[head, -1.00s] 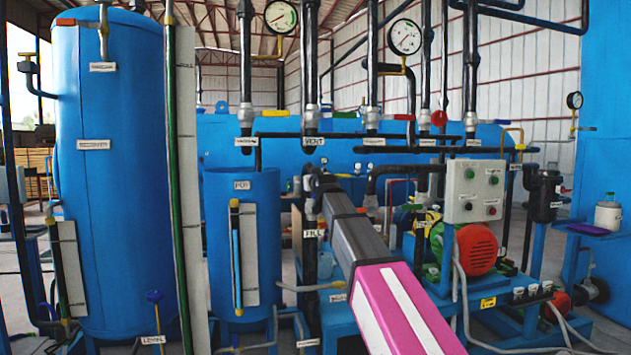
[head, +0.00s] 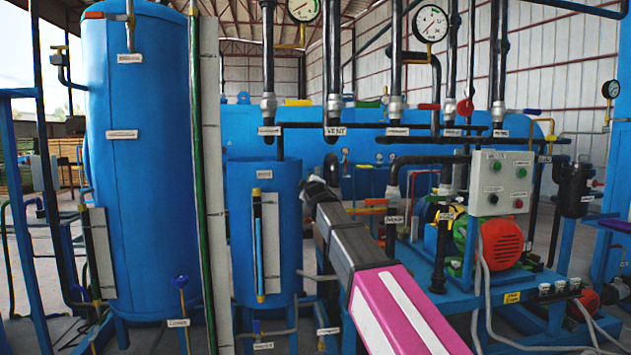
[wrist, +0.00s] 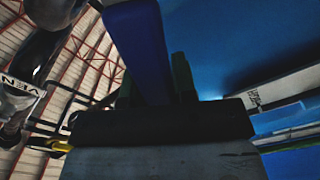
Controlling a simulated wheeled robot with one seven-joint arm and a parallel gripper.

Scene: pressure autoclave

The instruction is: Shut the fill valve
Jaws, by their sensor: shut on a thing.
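My gripper (head: 312,188) is at the right edge of the small blue pot tank (head: 240,215), below the pipe labelled VENT (head: 335,131). In the wrist view my gripper (wrist: 155,82) has its two dark fingers on either side of a blue bar (wrist: 138,35) and is shut on it. The bar looks like the fill valve's lever, but its label is not visible now. The valve body is hidden behind my gripper and arm in the head view.
A tall blue tank (head: 140,190) stands at the left. Overhead pipes and a gauge (head: 431,23) are above. A control box (head: 497,183) and a red motor (head: 498,248) stand at the right. Blue frames and hoses crowd the floor.

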